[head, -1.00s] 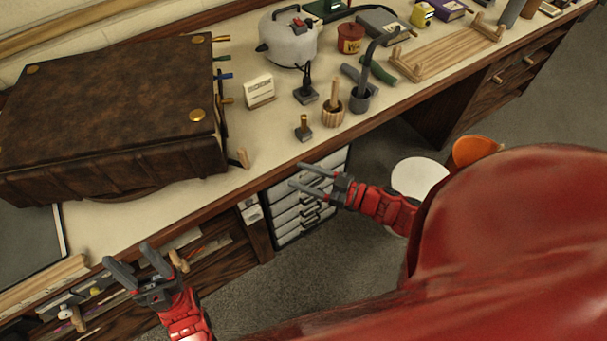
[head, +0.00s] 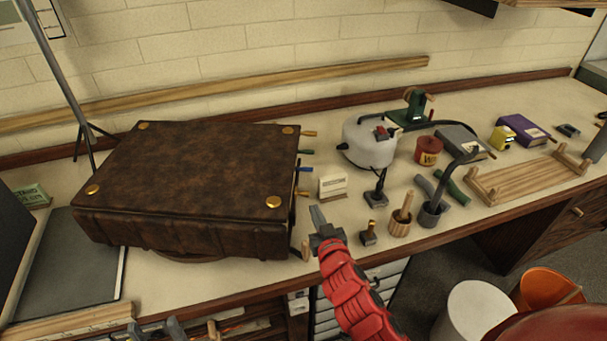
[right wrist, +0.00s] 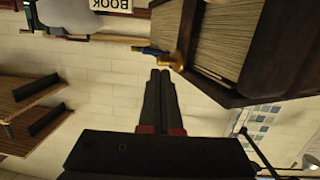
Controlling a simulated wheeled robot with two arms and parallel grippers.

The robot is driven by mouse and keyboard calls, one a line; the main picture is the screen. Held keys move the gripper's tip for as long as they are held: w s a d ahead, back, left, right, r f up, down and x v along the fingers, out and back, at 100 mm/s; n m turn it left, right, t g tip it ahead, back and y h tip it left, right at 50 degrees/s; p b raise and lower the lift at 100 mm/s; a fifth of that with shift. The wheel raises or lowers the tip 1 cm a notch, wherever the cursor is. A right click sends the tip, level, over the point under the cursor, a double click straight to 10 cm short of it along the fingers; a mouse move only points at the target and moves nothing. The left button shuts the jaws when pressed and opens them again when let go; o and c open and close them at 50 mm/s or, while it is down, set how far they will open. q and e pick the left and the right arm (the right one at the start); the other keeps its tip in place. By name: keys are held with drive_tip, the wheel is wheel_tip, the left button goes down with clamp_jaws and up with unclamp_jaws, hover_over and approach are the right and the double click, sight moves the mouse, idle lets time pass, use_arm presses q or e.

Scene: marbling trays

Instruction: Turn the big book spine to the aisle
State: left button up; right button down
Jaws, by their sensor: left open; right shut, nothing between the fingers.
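The big book (head: 185,180), brown mottled leather with brass corner studs, lies flat on the bench. Its ribbed spine side (head: 180,232) faces the bench's front edge. Coloured tabs stick out on its right side. In the right wrist view, the book's page edges (right wrist: 222,50) show at the upper right, with a brass piece near my fingertips. My right gripper (head: 317,217) is shut and empty just right of the book's front right corner; it also shows in the right wrist view (right wrist: 160,75). My left gripper (head: 156,330) is open at the bottom edge, partly cut off, in front of the bench.
A small white sign (head: 332,185) and dark stamp-like tools stand close to my right gripper. A dark flat panel (head: 70,262) lies left of the book.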

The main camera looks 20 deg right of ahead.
wheel_tip(320, 180, up, 2)
drive_tip(key=m+h, duration=0.1)
drive_tip(key=h, duration=0.1)
drive_tip(key=p, duration=0.4)
approach(311, 171)
drive_tip(key=shift+m+g, duration=0.3)
drive_tip(key=shift+g, duration=0.1)
drive_tip(key=x, duration=0.5)
drive_tip(key=shift+w+r, duration=0.3)
drive_tip(key=shift+w, duration=0.1)
drive_tip(key=shift+w+f+p, duration=0.2)
drive_tip(key=shift+w+p, duration=0.15)
drive_tip(key=shift+w, duration=0.25)
